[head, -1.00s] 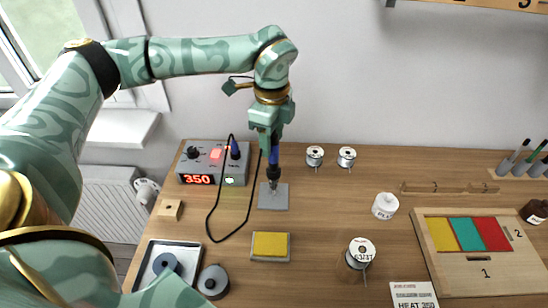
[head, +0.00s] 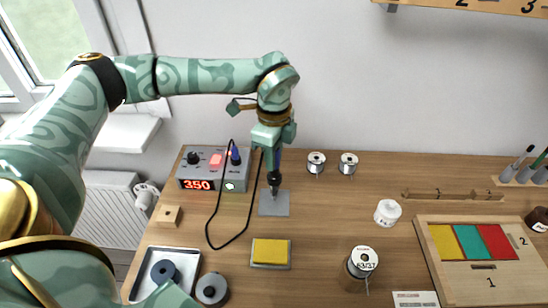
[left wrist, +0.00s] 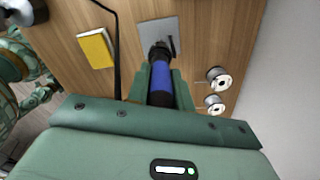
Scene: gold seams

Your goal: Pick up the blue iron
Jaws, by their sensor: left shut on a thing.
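The blue iron (left wrist: 161,85) has a blue handle and a black collar. In the left wrist view its handle lies between the two fingers of my left gripper (left wrist: 160,80), which is shut on it. In the head view my left gripper (head: 272,151) points down and covers most of the handle. The iron's black lower part (head: 274,178) shows below the fingers, upright over the grey plate (head: 273,206). I cannot tell whether its tip touches the plate. My right gripper is not in view.
A soldering station (head: 205,170) reading 350 stands left of the iron, with a black cable (head: 228,240) looping over the table. A yellow sponge (head: 270,252) lies in front. Solder spools (head: 316,163) stand behind right. A wooden colour board (head: 475,255) lies far right.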

